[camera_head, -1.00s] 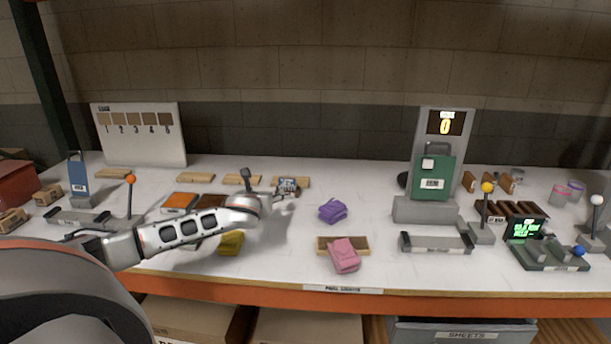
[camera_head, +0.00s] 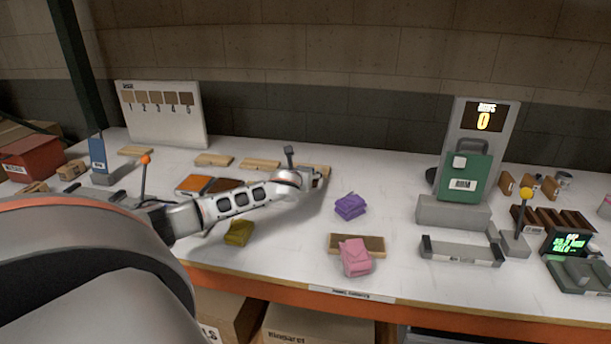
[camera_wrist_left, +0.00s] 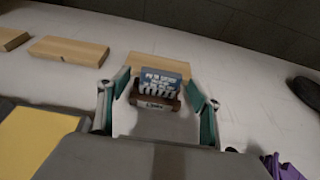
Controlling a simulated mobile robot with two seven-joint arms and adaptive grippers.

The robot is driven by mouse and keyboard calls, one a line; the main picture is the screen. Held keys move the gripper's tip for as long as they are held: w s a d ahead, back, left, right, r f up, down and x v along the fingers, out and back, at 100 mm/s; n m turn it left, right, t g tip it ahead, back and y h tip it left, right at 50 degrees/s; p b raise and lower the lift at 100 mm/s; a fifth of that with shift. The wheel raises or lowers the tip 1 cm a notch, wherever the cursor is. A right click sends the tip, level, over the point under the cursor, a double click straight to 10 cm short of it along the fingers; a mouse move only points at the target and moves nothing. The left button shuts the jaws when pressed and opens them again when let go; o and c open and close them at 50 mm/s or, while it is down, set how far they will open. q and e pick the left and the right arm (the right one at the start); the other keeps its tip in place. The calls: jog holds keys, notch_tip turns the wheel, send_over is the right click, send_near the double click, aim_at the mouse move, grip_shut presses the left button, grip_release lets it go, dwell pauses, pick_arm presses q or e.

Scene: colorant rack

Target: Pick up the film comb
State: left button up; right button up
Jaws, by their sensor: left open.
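A small blue piece with pale teeth on a brown base with a label, which looks like the film comb (camera_wrist_left: 160,80), lies between the fingers of my left gripper (camera_wrist_left: 158,88) in the left wrist view. The gripper is open, with one teal-sided finger on each side of the piece. I cannot tell if either finger touches it. In the head view my left gripper (camera_head: 318,180) is over the back middle of the table, and the arm mostly hides the comb. My right gripper is not in view.
A wooden block (camera_wrist_left: 158,65) lies just behind the comb, with more blocks (camera_head: 260,164) to its left. A purple cloth (camera_head: 350,206) and a pink cloth (camera_head: 355,257) lie to the right and nearer. A lever with an orange knob (camera_head: 146,160) stands left.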

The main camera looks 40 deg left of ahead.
pick_arm(q)
jog(key=shift+x, duration=1.25)
jog(key=c, duration=1.2)
jog(key=shift+r, duration=0.15)
